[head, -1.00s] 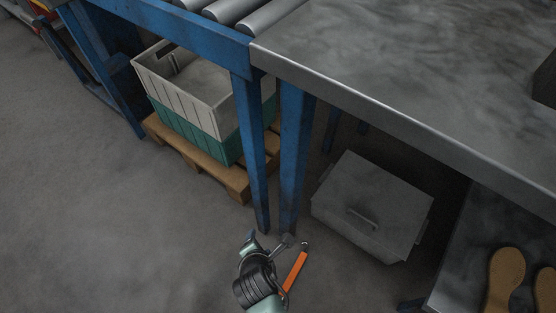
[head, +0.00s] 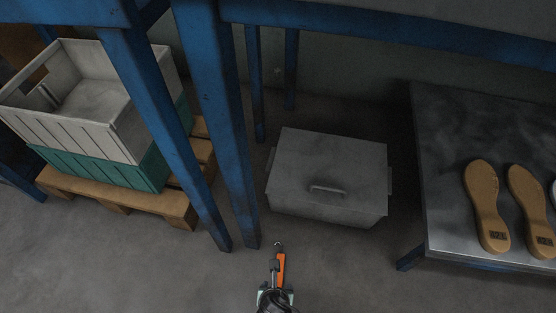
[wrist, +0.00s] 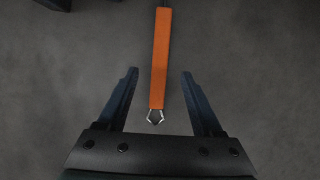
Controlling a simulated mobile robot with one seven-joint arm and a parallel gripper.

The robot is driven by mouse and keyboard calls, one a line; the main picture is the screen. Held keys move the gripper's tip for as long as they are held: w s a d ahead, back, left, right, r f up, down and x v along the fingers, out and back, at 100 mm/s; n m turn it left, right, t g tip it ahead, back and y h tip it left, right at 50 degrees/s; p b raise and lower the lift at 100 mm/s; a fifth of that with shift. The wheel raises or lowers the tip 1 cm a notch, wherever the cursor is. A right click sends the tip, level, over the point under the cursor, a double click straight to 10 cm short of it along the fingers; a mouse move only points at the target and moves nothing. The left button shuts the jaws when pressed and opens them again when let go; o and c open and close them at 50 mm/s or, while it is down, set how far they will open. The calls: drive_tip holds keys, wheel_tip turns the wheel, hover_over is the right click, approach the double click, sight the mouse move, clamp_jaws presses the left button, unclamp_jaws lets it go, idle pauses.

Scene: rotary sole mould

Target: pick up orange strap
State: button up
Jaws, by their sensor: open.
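The orange strap (head: 281,268) lies on the grey floor in front of the blue table legs, partly hidden by my gripper in the head view. In the wrist view the strap (wrist: 161,55) runs nearly straight up the picture, with a metal clip at its near end. My gripper (wrist: 160,74) is open, with one dark finger on each side of the strap's near part in the picture. The fingers do not touch the strap. How high they are above it I cannot tell. In the head view my gripper (head: 274,284) shows at the bottom.
A grey lidded box (head: 328,178) stands on the floor under the table. Blue legs (head: 222,130) rise just beyond the strap. A white crate (head: 88,130) sits on a teal one on a pallet (head: 120,200). A low metal table (head: 440,170) at right holds shoe soles (head: 487,205).

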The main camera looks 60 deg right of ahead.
sight(278, 281)
drive_tip(key=shift+b+x, duration=2.9)
drive_tip(key=shift+x, duration=0.05)
drive_tip(key=shift+d, duration=0.1)
clamp_jaws()
